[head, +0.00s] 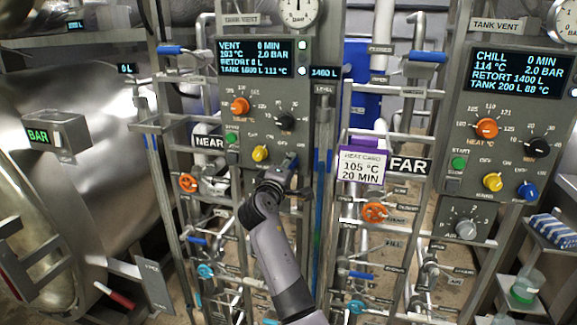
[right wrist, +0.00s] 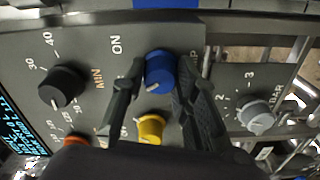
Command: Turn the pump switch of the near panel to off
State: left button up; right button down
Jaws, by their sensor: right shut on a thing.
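The near panel (head: 262,100) stands left of centre in the head view, beside the sign NEAR. Its blue knob, which I take as the pump switch, is hidden there by my right gripper (head: 287,172). In the right wrist view the blue knob (right wrist: 160,68) sits between the two fingers of my right gripper (right wrist: 160,90), which is shut on it. A pale pointer mark shows on the knob's lower left edge. The word ON is printed to the knob's upper left; its other lettering is mostly covered. My left gripper is not in view.
A yellow knob (right wrist: 150,128) is close beside the fingers, a black knob (right wrist: 62,87) further left and a grey knob (right wrist: 257,117) right. The far panel (head: 512,115) has similar knobs. A heat card (head: 362,168) hangs between the panels. Valves and pipes crowd the space below.

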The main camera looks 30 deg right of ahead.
jog(key=c, duration=1.3)
grip_release()
jog(key=v, duration=1.2)
jog(key=shift+w, duration=0.1)
